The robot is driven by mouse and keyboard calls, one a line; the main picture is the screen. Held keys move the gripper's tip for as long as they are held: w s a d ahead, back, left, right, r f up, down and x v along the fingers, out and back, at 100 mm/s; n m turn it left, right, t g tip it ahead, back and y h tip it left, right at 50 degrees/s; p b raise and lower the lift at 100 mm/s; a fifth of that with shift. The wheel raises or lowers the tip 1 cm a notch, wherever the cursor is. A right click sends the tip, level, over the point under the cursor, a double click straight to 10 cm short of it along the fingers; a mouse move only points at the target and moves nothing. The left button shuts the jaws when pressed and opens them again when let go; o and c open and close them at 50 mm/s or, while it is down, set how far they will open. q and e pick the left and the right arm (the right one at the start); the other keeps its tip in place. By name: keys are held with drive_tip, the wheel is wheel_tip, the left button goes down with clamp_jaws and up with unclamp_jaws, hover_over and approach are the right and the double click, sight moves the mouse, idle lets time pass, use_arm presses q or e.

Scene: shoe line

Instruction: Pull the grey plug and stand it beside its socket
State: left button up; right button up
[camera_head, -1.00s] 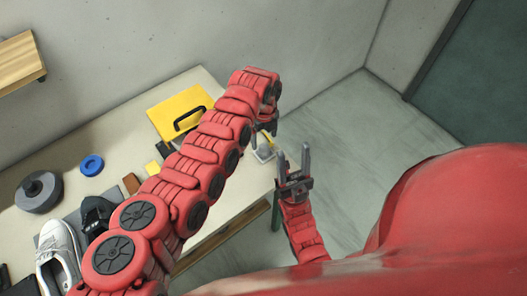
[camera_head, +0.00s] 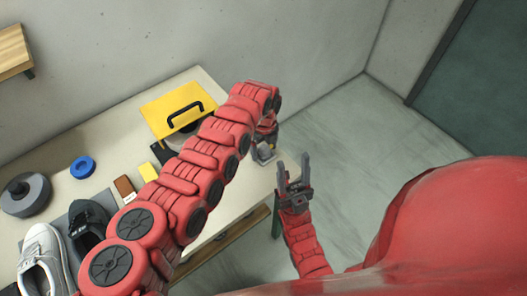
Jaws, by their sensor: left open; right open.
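My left gripper (camera_head: 265,135) is over the far right corner of the table, partly hidden behind my own red arm. Its jaws are open. A small light-grey piece (camera_head: 264,153) sits just below it at the table's edge; it may be the grey plug or its socket, but I cannot tell which, nor whether the gripper touches it. My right gripper (camera_head: 293,175) is open and empty, fingers pointing up, just off the table's right edge.
On the table (camera_head: 110,172) are a yellow panel with a black handle (camera_head: 185,113), a blue ring (camera_head: 83,167), a dark-grey disc (camera_head: 26,195), a brown block (camera_head: 124,188), a white shoe (camera_head: 42,258) and a black shoe (camera_head: 88,222). My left arm covers the middle.

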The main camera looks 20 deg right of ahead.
sight(264, 148)
use_arm(q)
drive_tip(key=shift+b, duration=0.5)
idle(0.7)
clamp_jaws()
idle(0.4)
drive_tip(key=shift+r, duration=0.15)
drive_tip(key=shift+r+p, duration=1.75)
drive_tip(key=shift+r, duration=1.1)
